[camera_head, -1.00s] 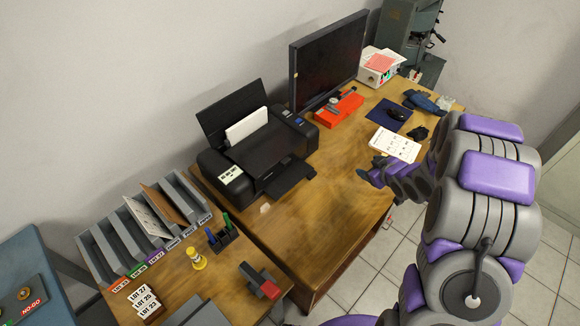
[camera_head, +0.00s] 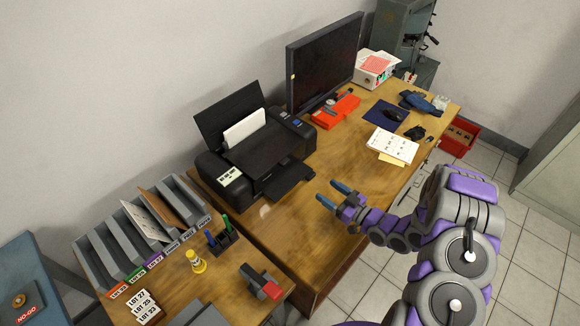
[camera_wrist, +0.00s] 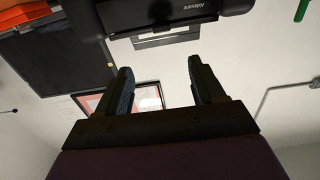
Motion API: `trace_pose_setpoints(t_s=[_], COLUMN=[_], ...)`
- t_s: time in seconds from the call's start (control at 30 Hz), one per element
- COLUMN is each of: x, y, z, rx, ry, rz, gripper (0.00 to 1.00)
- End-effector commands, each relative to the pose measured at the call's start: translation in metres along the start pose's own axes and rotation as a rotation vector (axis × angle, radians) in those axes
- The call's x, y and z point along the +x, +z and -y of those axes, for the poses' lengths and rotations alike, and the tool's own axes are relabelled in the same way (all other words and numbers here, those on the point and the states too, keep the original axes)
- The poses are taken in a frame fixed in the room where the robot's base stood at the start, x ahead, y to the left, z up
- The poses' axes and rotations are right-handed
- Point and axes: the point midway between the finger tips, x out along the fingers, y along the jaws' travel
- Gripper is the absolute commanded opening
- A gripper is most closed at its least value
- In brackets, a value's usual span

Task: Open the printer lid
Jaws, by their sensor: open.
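The black printer (camera_head: 258,158) stands on the wooden desk against the wall. Its flat top cover lies down, so the lid looks shut. White paper (camera_head: 245,130) stands in the upright rear support (camera_head: 225,110), and a black tray (camera_head: 285,183) sticks out at the front. My gripper (camera_head: 330,194) is open and empty, to the right of the printer and apart from it, with its fingers towards it. In the wrist view my gripper (camera_wrist: 160,66) shows two spread dark fingers with nothing between them. A dark body with light lettering shows beyond them, perhaps the printer (camera_wrist: 170,14).
A monitor (camera_head: 325,62), red tray (camera_head: 336,112), mouse pad (camera_head: 388,115) and paper sheet (camera_head: 393,145) lie to the right. A grey file rack (camera_head: 110,245), pen holder (camera_head: 221,238) and yellow object (camera_head: 195,261) stand to the left. The desk in front of the printer is clear.

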Motion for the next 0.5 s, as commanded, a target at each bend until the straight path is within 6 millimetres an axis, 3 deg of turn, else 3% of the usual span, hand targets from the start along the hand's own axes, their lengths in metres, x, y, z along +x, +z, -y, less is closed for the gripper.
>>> trace_pose_setpoints(t_s=[0.17, 0.5], x=[0.009, 0.054], y=[0.000, 0.001], z=[0.002, 0.003], rx=[0.002, 0.002], ry=[-0.004, -0.005], rz=[-0.008, -0.008], gripper=[0.68, 0.68])
